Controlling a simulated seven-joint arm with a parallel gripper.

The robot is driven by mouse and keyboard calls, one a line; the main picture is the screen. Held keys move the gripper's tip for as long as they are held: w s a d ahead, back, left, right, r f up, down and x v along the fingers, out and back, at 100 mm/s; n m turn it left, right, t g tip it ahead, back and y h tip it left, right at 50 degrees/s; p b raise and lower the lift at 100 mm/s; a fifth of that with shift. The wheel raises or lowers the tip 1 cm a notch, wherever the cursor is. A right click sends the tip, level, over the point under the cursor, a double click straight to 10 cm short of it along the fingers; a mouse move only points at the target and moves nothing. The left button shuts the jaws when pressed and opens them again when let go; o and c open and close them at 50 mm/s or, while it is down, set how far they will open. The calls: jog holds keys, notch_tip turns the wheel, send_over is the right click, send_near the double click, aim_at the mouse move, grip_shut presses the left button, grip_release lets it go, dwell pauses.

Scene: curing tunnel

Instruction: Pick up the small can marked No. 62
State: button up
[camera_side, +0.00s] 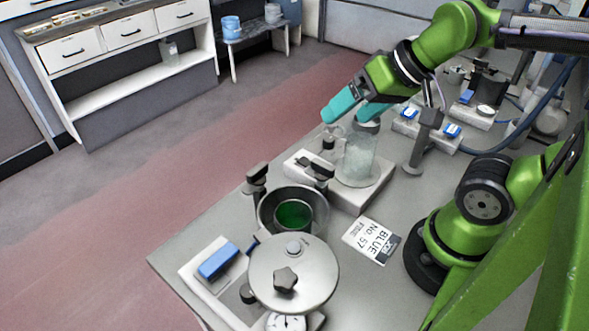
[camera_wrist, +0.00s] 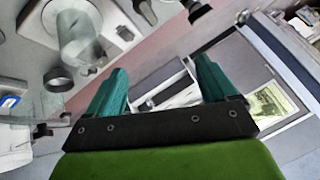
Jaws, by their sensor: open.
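My gripper (camera_side: 348,114), with teal fingers, is open and empty above the bench, over the far end near a clear glass cylinder (camera_side: 358,158). In the wrist view my gripper (camera_wrist: 160,75) has nothing between its fingers. I see no can that I can read as No. 62. A round vessel with a green inside (camera_side: 293,214) sits in an open metal pot (camera_side: 265,202), and I cannot see a number on it. A printed card (camera_side: 372,240) on the bench reads BLUE No. 57.
A round metal lid (camera_side: 318,268) with a knob stands at the pot's near side. A blue block (camera_side: 218,260) lies on a white base to its left. The glass cylinder also shows in the wrist view (camera_wrist: 78,38). Bare bench (camera_side: 360,292) lies nearer than the card.

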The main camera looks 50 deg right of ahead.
jog(key=m+g+h, duration=0.2)
jog(key=m+g, duration=0.5)
send_over(294, 212)
jog(key=s+a, duration=0.2)
jog(key=a, duration=0.1)
notch_tip(294, 212, down, 6)
notch_tip(294, 212, down, 12)
jog(key=shift+s+d+r, duration=0.15)
jog(key=shift+r, duration=0.1)
jog(key=shift+d+f, duration=0.1)
jog(key=shift+f, duration=2.65)
